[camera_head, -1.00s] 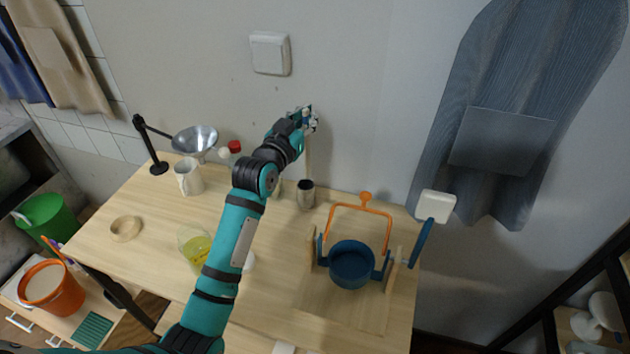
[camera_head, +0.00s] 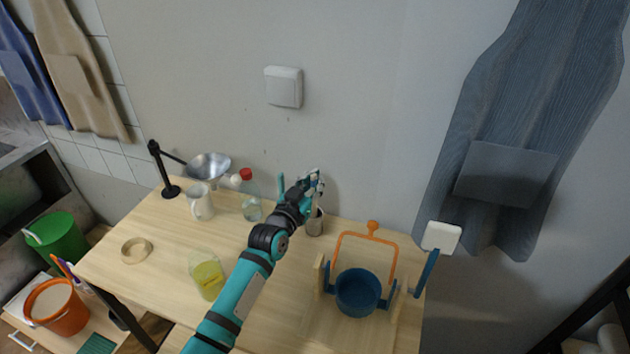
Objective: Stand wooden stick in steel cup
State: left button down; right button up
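The steel cup (camera_head: 316,224) stands upright on the table near its back edge. My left gripper (camera_head: 315,184) is just above the cup and seems shut on the wooden stick (camera_head: 314,203). Only a short pale length of the stick shows between the fingers and the cup. The stick looks upright with its lower end at or inside the cup's mouth; how deep it goes is hidden. My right gripper is not in view.
A blue pot (camera_head: 358,293) in a wooden frame with an orange handle (camera_head: 368,238) stands to the right.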

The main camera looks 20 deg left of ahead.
pick_arm(q)
jog(key=c, duration=1.5)
grip_release()
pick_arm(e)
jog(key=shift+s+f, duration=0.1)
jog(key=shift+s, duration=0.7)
pick_arm(q)
jog(key=shift+r, duration=0.1)
jog(key=shift+s, duration=0.3)
jog(key=s, duration=0.3)
jog(key=s+a+b, duration=0.1)
jog(key=s, duration=0.3)
jog(key=s+a+b, duration=0.1)
jog(key=s, duration=0.3)
jog(key=shift+s, duration=0.15)
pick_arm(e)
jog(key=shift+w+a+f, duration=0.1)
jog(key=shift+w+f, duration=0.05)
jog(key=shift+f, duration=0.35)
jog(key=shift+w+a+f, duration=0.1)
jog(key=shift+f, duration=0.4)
pick_arm(q)
jog(key=shift+s, duration=0.1)
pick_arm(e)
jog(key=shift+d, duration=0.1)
